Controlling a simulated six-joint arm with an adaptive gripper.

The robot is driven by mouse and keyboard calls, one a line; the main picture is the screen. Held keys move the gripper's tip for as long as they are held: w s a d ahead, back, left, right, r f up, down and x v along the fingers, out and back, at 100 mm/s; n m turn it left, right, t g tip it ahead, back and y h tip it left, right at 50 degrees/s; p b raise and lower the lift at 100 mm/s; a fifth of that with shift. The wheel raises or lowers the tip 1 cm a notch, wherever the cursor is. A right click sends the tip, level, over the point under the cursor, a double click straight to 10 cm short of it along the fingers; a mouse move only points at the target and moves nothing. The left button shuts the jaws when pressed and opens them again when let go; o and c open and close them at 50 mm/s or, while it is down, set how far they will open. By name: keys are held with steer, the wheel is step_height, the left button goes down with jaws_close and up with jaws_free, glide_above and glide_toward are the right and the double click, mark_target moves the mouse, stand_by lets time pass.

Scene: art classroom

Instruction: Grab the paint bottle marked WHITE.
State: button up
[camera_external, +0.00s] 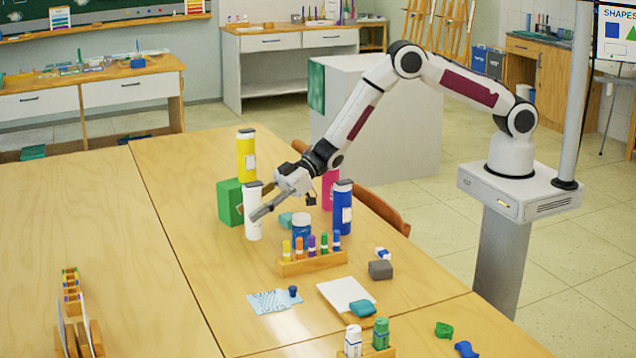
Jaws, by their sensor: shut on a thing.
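The white paint bottle (253,222) stands upright on the wooden table, in front of a green block. My gripper (260,205) reaches in from the right and is shut on the white bottle at its upper part. The bottle's label text is too small to read. A yellow bottle (246,160) stands behind it, a blue bottle (342,210) to the right, and a pink bottle (328,192) behind the blue one, partly hidden by my arm.
A green block (230,203) is close behind the white bottle. A blue-labelled jar (301,228) and a wooden rack (312,263) with several small coloured tubes stand to the front right. Paper (345,293) and small blocks lie nearer. The table's left part is mostly clear.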

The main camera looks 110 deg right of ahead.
mark_target(259, 182)
steer(key=shift+r, duration=3.2)
